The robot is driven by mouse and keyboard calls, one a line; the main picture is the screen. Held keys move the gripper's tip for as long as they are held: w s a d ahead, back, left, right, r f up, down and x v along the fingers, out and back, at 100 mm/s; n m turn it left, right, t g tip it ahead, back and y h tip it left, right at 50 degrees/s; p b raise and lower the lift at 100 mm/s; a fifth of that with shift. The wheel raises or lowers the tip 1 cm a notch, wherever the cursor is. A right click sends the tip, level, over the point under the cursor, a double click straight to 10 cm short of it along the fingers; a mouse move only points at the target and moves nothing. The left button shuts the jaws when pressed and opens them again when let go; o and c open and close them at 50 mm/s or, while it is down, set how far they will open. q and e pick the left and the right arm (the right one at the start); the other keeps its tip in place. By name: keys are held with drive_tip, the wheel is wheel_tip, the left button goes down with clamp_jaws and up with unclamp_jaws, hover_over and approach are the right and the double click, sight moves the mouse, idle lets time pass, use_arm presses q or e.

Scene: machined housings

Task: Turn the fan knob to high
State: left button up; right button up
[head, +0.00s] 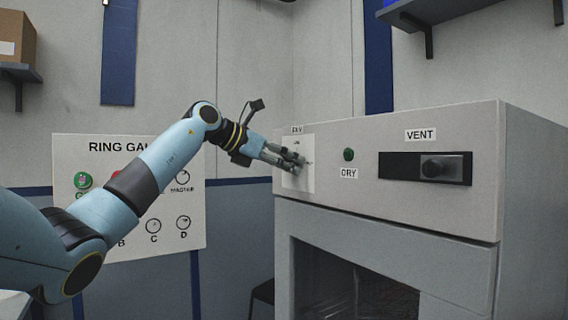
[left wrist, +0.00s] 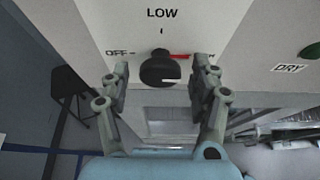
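The fan knob (left wrist: 159,68) is dark and round, on a white plate (left wrist: 120,15) at the left end of the machine's front panel. In the left wrist view the plate reads LOW above the knob and OFF to its left. The label to its right is mostly hidden by a finger. A red bar points right from the knob towards that label. My left gripper (left wrist: 161,75) is open, one finger on each side of the knob, with gaps visible. My right gripper is not in view.
Right of the plate are a green DRY button (head: 348,154) and a dark VENT slider (head: 432,168). A RING sign board (head: 100,148) with several dials is behind my left arm. A shelf (head: 440,10) hangs above the machine. A dark stool (left wrist: 68,85) stands below left.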

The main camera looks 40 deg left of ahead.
use_arm(q)
drive_tip(key=shift+s+r, duration=0.1)
drive_tip(key=shift+r, duration=0.05)
drive_tip(key=v, duration=1.1)
drive_tip(key=shift+s+a, duration=0.15)
drive_tip(key=shift+s, duration=0.2)
